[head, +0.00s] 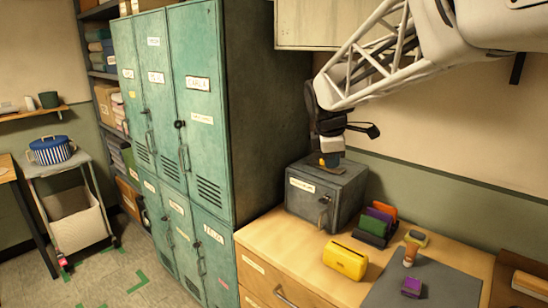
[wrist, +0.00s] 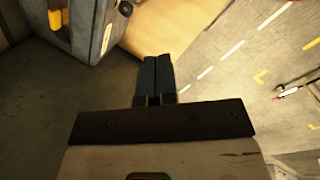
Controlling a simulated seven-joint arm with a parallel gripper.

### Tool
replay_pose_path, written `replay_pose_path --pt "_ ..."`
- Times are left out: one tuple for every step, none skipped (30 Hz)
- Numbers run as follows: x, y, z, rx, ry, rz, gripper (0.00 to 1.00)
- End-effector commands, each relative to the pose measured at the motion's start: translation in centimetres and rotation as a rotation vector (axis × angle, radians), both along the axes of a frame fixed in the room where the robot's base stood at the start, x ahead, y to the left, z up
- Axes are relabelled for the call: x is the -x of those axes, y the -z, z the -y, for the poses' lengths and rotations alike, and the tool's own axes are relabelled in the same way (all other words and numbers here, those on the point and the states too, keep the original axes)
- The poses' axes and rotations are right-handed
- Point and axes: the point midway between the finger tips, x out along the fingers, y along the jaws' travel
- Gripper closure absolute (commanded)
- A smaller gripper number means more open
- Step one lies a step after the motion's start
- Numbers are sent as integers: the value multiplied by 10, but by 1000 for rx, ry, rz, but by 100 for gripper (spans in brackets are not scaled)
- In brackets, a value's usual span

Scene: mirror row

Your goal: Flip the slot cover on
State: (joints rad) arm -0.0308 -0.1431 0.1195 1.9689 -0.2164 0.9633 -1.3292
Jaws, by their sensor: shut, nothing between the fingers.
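A grey metal box (head: 305,205) with a pale label and a front handle stands on the wooden cabinet. A brownish flat piece (head: 325,169) lies on its top, with a small yellow-orange part (head: 328,161) just above it; this may be the slot cover. Whether the cover is up or down I cannot tell. My gripper (head: 330,160) is over the box's top, close to this part; contact is unclear. In the wrist view its dark blue fingers (wrist: 155,75) are shut together with nothing between them. A yellow part (wrist: 40,18) shows at upper left, beside a grey body.
Tall green lockers (head: 190,130) stand left of the box. On the wooden top (head: 275,235) are a yellow case (head: 345,260), a rack with coloured items (head: 377,222), a stamp (head: 410,254) and a purple block (head: 412,287) on a grey mat (head: 440,285).

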Motion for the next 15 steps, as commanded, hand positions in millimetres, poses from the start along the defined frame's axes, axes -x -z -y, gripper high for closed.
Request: replay_pose_path --pt "-16 0 -1 19 -52 -10 100" --pt "-25 0 -1 32 -85 -15 100" --pt "-36 0 -1 48 -129 -23 100" --pt "-45 0 -2 60 -163 -29 100" --pt "-53 0 -2 74 -196 -34 100" --pt "-64 1 -2 91 -241 -43 100" --pt "-73 0 -2 103 -275 -49 100" --pt "-81 1 -3 116 -308 -55 100" --pt "-93 2 -3 132 -352 -64 100" --pt "-101 2 -4 144 -384 -70 100" --pt "-109 3 -4 157 -418 -77 100" --pt "-121 4 -4 174 -462 -86 100" --pt "-129 5 -5 187 -495 -93 100" --pt "-137 6 -5 199 -527 -99 100" --pt "-148 8 -6 215 -571 -110 100"
